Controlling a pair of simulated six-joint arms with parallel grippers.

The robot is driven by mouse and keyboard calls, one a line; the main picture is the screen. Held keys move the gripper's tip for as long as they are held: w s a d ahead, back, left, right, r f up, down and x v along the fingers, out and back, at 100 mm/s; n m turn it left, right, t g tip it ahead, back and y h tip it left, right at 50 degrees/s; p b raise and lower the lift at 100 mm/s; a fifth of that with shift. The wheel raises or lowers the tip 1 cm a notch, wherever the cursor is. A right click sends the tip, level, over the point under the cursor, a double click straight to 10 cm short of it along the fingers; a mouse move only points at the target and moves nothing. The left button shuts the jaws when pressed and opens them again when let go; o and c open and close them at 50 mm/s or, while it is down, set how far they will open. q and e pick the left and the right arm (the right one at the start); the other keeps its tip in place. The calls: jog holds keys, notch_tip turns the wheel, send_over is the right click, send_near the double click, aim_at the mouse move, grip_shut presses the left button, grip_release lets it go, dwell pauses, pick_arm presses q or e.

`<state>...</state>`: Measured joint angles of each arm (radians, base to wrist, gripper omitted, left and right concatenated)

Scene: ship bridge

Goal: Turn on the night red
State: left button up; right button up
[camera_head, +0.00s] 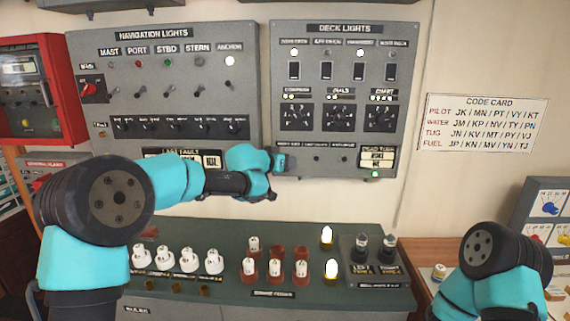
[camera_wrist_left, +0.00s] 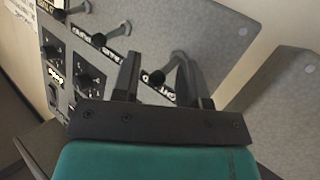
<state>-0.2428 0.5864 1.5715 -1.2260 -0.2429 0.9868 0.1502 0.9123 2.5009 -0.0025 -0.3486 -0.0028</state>
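The grey deck lights panel (camera_head: 337,60) hangs on the wall in the head view, with a row of small toggle switches along its bottom edge. My left gripper (camera_head: 280,160) is at the panel's lower left corner, covering the leftmost toggle. In the left wrist view, my left gripper (camera_wrist_left: 158,80) is open, one finger on each side of a toggle switch (camera_wrist_left: 156,77). Its label, partly hidden by the gripper, appears to read night red. Contact with the lever cannot be told. My right arm is at the lower right; its gripper is out of view.
Two neighbouring toggles (camera_wrist_left: 98,40) (camera_wrist_left: 55,14) sit beside it in the wrist view. The navigation lights panel (camera_head: 160,70) is to the left, with a narrow gap between the panels. A green console (camera_head: 215,235) with white and red plugs stands below.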

pick_arm(q)
jog(key=shift+o, duration=0.2)
jog(key=shift+a, duration=0.1)
jog(key=v, duration=1.7)
jog(key=shift+s, duration=0.2)
